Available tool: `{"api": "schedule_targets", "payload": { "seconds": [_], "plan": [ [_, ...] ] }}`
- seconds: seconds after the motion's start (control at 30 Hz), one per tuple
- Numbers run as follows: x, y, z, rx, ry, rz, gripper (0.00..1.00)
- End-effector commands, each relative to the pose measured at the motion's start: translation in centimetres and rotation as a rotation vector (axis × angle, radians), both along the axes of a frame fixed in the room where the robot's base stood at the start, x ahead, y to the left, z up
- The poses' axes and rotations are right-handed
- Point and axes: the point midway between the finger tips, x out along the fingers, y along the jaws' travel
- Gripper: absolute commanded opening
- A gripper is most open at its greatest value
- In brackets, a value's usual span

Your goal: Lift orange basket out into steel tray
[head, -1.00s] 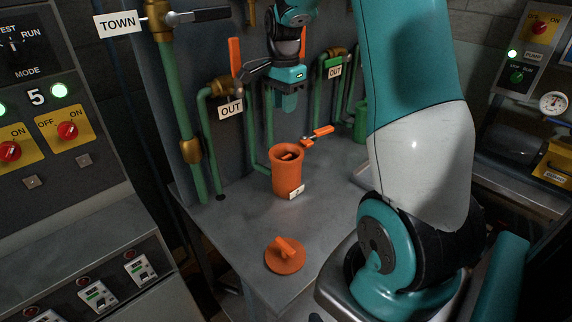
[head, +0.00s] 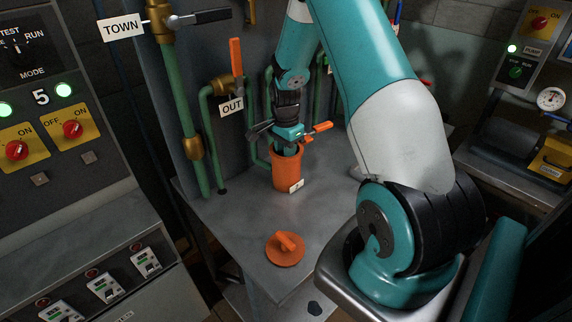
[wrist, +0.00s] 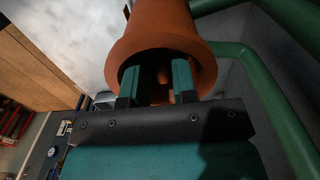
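An orange cylindrical housing (head: 286,176) with a white tag stands upright on the grey bench. My gripper (head: 287,150) is right over it, pointing down into its open mouth. In the wrist view the two teal fingers (wrist: 157,82) reach inside the rim of the housing (wrist: 165,30), apart from each other. A narrow orange-brown part shows in the shadow between them, likely the basket (wrist: 162,76); I cannot see contact. The rest of the basket is hidden inside the housing. A pale metal edge beside my arm may belong to the steel tray, which I cannot make out clearly.
A round orange lid (head: 285,250) with a handle lies on the front of the bench (head: 235,228). Green pipes (head: 191,120) and an orange-handled valve (head: 318,129) stand close behind the housing. The bench between housing and lid is clear.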

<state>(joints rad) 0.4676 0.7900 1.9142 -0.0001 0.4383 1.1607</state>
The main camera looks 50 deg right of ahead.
Motion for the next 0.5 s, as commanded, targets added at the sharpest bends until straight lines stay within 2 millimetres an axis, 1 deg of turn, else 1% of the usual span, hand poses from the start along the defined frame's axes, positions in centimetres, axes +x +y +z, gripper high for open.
{"api": "schedule_targets", "payload": {
  "seconds": [0.1, 0.33, 0.37, 0.4, 0.43, 0.47, 0.5],
  "plan": [
    [-0.04, 0.03, -1.04, 0.001, 0.001, 0.0, 0.26],
    [0.02, 0.01, -1.26, 0.0, -0.002, -0.001, 0.26],
    [0.02, 0.01, -1.26, 0.0, -0.002, -0.001, 0.21],
    [0.02, 0.01, -1.26, 0.0, -0.002, -0.001, 0.12],
    [0.02, 0.01, -1.26, 0.0, -0.001, -0.001, 0.05],
    [0.02, 0.01, -1.25, 0.0, -0.001, -0.001, 0.0],
    [0.01, 0.01, -1.25, 0.0, -0.001, 0.0, 0.0]
  ]
}}
